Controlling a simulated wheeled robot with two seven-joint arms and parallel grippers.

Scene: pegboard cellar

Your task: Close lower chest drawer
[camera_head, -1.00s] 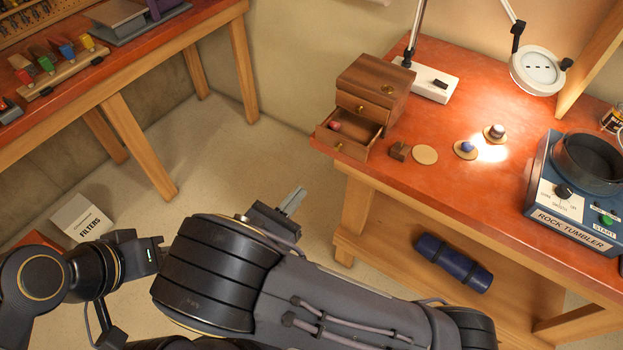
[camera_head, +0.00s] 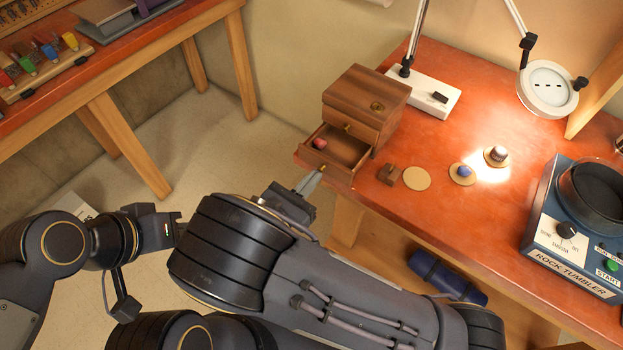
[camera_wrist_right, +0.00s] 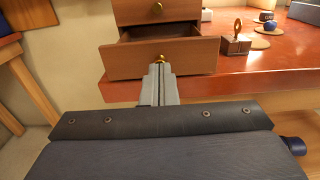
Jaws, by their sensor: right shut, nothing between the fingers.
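The small wooden chest (camera_head: 365,100) stands at the left end of the orange-red workbench. Its lower drawer (camera_head: 335,152) is pulled out toward me, with a pink-red stone (camera_head: 319,144) inside. The upper drawer looks closed. My right gripper (camera_head: 314,177) is shut and empty, its fingertips right at the lower drawer's front by the brass knob. In the right wrist view the shut fingers (camera_wrist_right: 159,72) point at the drawer front (camera_wrist_right: 190,57), just below the knob (camera_wrist_right: 159,59); I cannot tell whether they touch. My left gripper (camera_head: 178,228) is off the bench at lower left; its jaw state is unclear.
A small wooden block (camera_head: 389,175), a round coaster (camera_head: 417,179) and two coasters with stones stand right of the chest. A lamp base (camera_head: 425,93) is behind. The rock tumbler (camera_head: 580,225) is at right. A blue roll (camera_head: 447,277) lies on the lower shelf.

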